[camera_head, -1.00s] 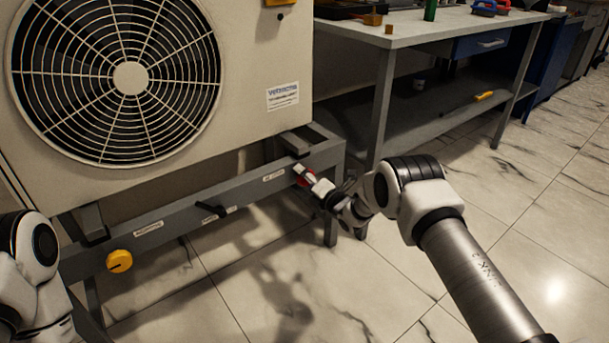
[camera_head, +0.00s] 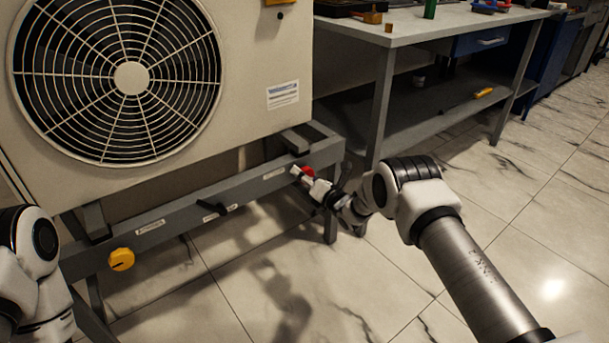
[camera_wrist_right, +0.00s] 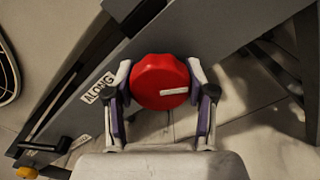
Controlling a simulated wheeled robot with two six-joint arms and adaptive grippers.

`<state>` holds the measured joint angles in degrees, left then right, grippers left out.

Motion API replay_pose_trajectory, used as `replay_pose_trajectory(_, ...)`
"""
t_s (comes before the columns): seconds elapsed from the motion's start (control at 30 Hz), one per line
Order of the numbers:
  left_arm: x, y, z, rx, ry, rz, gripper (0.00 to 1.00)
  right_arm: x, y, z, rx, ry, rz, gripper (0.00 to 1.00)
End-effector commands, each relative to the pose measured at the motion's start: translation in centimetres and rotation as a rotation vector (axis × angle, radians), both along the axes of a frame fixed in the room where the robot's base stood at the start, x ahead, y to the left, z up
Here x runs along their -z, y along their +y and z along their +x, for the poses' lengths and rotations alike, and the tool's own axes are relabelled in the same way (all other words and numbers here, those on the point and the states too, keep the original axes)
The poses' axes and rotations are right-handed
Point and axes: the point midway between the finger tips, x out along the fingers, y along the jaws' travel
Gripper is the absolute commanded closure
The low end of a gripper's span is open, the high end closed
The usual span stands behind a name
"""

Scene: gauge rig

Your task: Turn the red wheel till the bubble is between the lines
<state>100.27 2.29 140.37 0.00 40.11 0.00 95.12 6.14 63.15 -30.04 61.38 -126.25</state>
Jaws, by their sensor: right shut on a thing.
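The red wheel (camera_head: 308,170) is on the right part of the grey frame rail under the big fan unit. My right gripper (camera_head: 303,177) is at it, partly covering it. In the right wrist view, the red wheel (camera_wrist_right: 158,76) has a white mark pointing right. The fingers of my right gripper (camera_wrist_right: 159,88) are shut on it, one on each side. A label reading "ALONG" (camera_wrist_right: 98,88) is beside it. My left arm shows at the left edge, but its gripper is out of view. I cannot make out the bubble or its lines in either view.
The same rail (camera_head: 180,212) carries a black lever (camera_head: 214,208) and a yellow knob (camera_head: 122,259). The fan unit (camera_head: 245,110) stands above it. A workbench (camera_head: 400,37) is behind, its leg close to my right wrist. The tiled floor in front is clear.

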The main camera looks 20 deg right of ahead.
Motion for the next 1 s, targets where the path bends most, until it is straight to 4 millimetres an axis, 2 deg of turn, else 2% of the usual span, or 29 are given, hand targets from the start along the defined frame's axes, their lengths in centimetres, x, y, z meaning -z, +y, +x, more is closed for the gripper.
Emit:
replay_pose_trajectory(0.2,0.0,0.0,0.0,0.0,0.0,0.0,1.0,-0.1,0.0,0.0,0.0,-0.001,0.001,0.8)
replay_pose_trajectory(0.23,0.0,0.0,0.0,0.0,0.0,0.0,1.0,-0.1,0.0,0.0,0.0,-0.001,0.001,0.35)
replay_pose_trajectory(0.27,0.0,0.0,0.0,0.0,0.0,0.0,1.0,-0.1,0.0,0.0,0.0,-0.001,0.001,0.24)
replay_pose_trajectory(0.3,0.0,0.0,0.0,0.0,0.0,0.0,1.0,-0.1,0.0,0.0,0.0,-0.001,0.001,0.19)
replay_pose_trajectory(0.57,0.0,0.0,0.0,0.0,0.0,0.0,1.0,0.0,0.0,0.0,0.0,0.001,0.002,0.19)
replay_pose_trajectory(0.7,0.0,0.0,0.0,0.0,0.0,0.0,1.0,0.0,-0.3,-0.7,0.0,0.002,0.001,0.19)
replay_pose_trajectory(0.83,0.0,0.0,0.0,0.0,0.0,0.0,1.0,0.0,-1.1,-2.8,0.002,0.003,0.003,0.19)
replay_pose_trajectory(1.0,0.0,0.0,0.0,0.0,0.0,0.0,1.0,0.0,-2.7,-7.1,0.003,0.004,0.004,0.19)
